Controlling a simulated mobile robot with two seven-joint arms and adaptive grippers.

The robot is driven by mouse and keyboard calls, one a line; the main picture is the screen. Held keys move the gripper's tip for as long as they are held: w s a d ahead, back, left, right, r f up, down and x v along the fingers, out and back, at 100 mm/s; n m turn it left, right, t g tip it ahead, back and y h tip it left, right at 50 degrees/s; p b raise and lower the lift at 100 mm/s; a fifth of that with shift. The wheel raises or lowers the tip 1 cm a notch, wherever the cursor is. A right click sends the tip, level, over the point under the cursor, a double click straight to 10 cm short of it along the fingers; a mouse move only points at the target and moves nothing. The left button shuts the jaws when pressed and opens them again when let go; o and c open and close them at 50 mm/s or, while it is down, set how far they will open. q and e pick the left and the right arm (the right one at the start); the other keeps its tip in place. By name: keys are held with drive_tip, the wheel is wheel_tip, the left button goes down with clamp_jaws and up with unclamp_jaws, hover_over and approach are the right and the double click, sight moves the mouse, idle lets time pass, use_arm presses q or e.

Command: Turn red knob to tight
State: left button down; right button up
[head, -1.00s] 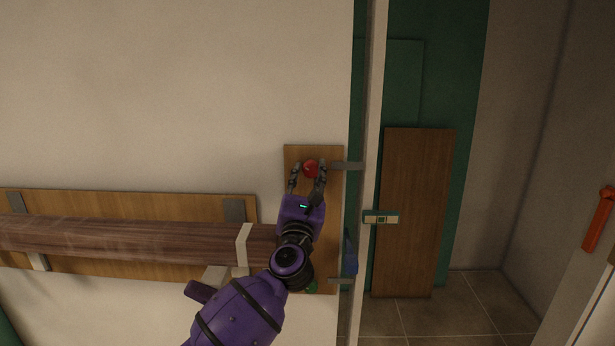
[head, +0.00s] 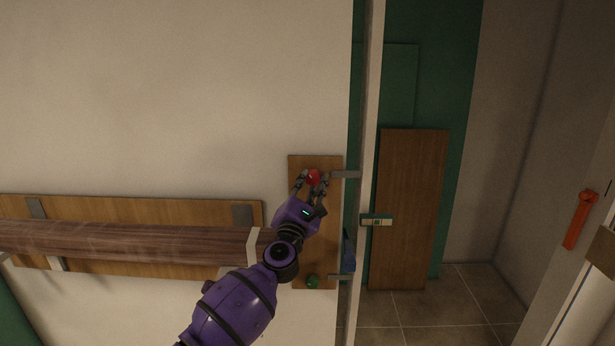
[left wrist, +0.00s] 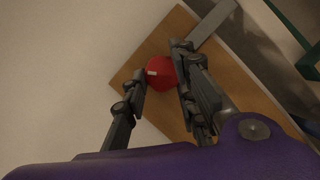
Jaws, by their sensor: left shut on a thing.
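The red knob (head: 314,176) sits near the top of an upright wooden board (head: 315,243) on the pale wall. My left gripper (head: 312,184) reaches up to it from below, with its fingers on either side of the knob, shut on it. In the left wrist view the round red knob (left wrist: 161,73) lies between the fingertips of the gripper (left wrist: 158,80) and bears a small pale mark. My right gripper is in neither view.
A green knob (head: 313,282) sits low on the same board. A long wooden rail (head: 130,242) runs along the wall to the left. A white post (head: 366,100) with a small teal-edged device (head: 377,220) stands to the right. An orange handle (head: 580,220) is at far right.

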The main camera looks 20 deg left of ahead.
use_arm(q)
drive_tip(key=m, duration=0.1)
drive_tip(key=r+m+h+p, duration=0.1)
drive_tip(key=m, duration=0.1)
drive_tip(key=m+h, duration=0.1)
drive_tip(key=shift+a+r+m+g, duration=0.15)
drive_tip(key=shift+a+m+g, duration=0.15)
drive_tip(key=shift+g, duration=0.1)
drive_tip(key=shift+w+d+m+g+h, duration=0.1)
drive_tip(key=shift+m+g+h, duration=0.45)
drive_tip(key=shift+m, duration=1.45)
drive_tip(key=shift+g, duration=0.25)
drive_tip(key=c, duration=1.8)
unclamp_jaws()
drive_tip(key=shift+o, duration=1.3)
drive_tip(key=shift+s, duration=0.3)
drive_tip(key=shift+w+d, duration=0.1)
